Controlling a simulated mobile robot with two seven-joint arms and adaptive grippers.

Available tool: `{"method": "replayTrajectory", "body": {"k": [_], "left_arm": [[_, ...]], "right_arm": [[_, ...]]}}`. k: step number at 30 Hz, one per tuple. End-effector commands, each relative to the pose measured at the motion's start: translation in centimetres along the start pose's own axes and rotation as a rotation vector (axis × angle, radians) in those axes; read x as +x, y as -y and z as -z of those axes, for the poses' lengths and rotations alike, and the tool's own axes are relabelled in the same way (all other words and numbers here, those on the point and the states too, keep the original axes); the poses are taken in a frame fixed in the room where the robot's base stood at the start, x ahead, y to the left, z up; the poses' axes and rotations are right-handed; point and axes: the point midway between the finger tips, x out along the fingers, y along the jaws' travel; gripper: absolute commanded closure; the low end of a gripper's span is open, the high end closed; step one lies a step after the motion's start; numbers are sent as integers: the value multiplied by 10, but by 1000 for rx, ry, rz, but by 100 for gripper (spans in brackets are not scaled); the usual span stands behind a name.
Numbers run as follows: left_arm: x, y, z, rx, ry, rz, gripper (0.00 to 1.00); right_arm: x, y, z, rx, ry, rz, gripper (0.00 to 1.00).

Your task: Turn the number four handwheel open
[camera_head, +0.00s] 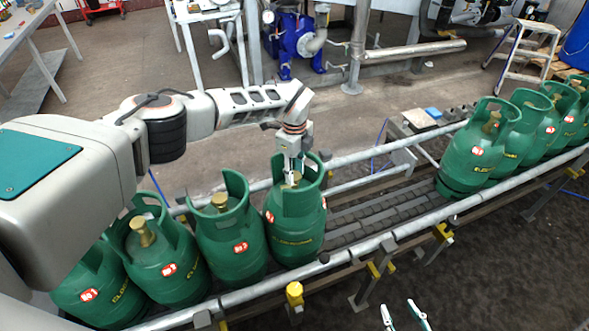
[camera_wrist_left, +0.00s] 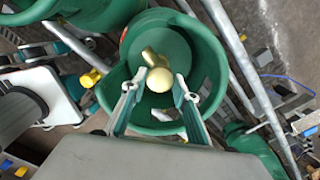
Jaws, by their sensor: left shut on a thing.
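The number four cylinder (camera_head: 293,233) is the green one at the right end of the near group on the conveyor. Its brass valve with a round handwheel (camera_wrist_left: 160,80) shows inside the collar in the left wrist view. My left gripper (camera_head: 293,172) reaches down into this collar from above. Its fingers (camera_wrist_left: 158,88) lie on either side of the handwheel and are shut on it; the exact contact is hard to see. In the head view the fingers partly hide the valve. My right gripper (camera_head: 404,314) shows only its two fingertips at the bottom edge, apart and empty.
Number three cylinder (camera_head: 229,245) stands close on the left, with two more beyond it. Several green cylinders (camera_head: 470,165) stand further right on the conveyor. The roller stretch (camera_head: 385,208) between the groups is empty. Side rails (camera_head: 390,236) run along the conveyor.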

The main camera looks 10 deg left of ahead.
Motion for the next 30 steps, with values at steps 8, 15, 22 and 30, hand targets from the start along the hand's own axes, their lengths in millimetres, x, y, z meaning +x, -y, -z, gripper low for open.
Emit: {"method": "replayTrajectory", "body": {"k": [8, 15, 22, 30], "left_arm": [[0, 0, 0, -75, 1, 0, 92], [0, 0, 0, -86, 1, 0, 92], [0, 0, 0, -85, 1, 0, 92], [0, 0, 0, -85, 0, 0, 54]], "right_arm": [[-2, -2, 1, -1, 3, -2, 60], [-2, -4, -1, -1, 8, -5, 60], [-2, -3, -1, 0, 7, -6, 60], [-2, -3, 0, 1, 6, -5, 60]]}}
